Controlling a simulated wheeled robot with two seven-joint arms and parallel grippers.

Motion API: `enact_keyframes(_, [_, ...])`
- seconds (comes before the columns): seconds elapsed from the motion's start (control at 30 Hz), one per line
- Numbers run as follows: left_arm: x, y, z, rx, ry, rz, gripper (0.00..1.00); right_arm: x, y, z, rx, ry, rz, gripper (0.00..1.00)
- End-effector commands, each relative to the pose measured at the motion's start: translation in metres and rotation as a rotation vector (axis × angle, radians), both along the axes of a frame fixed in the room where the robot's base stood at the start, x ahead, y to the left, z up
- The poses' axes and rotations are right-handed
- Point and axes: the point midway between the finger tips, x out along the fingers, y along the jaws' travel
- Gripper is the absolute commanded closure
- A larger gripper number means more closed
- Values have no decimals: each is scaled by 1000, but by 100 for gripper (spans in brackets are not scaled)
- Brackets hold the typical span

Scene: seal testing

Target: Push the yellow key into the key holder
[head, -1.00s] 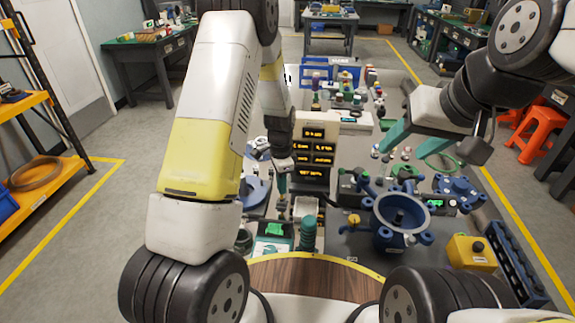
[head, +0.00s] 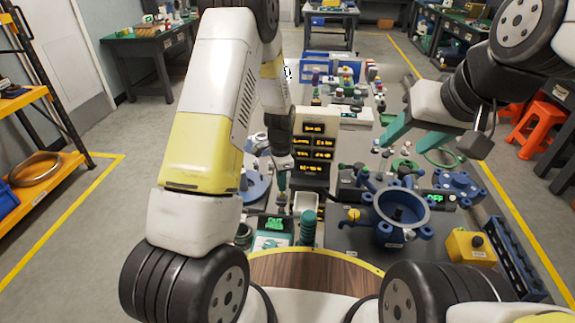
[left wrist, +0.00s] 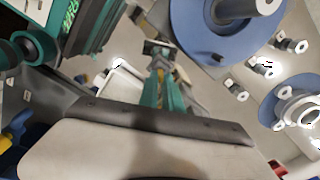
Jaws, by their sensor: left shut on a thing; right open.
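My left gripper (head: 282,192) points down over the front left of the bench, beside a white tray (head: 306,203). In the left wrist view its teal fingers (left wrist: 163,85) are close together on a small thing at their tips. That thing is dark and too small to identify. I cannot make out a yellow key between the fingers. A small yellow knob-like piece (head: 353,215) shows left of the blue ring fixture (head: 402,210); I cannot tell if it is the key. I cannot pick out the key holder with certainty. My right gripper (head: 400,130) is open and empty above the bench's right side.
A display panel with orange text (head: 313,150) stands behind the left gripper. A blue disc (left wrist: 225,25) lies near the fingers. A yellow box (head: 470,247) stands at the right.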

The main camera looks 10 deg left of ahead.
Motion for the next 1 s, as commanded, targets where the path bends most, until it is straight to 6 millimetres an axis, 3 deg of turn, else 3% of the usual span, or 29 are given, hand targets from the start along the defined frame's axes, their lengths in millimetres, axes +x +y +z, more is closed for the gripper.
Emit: enact_keyframes(1.0, [0, 0, -11, 0, 0, 0, 100, 0, 0, 0, 0, 0, 0, 47])
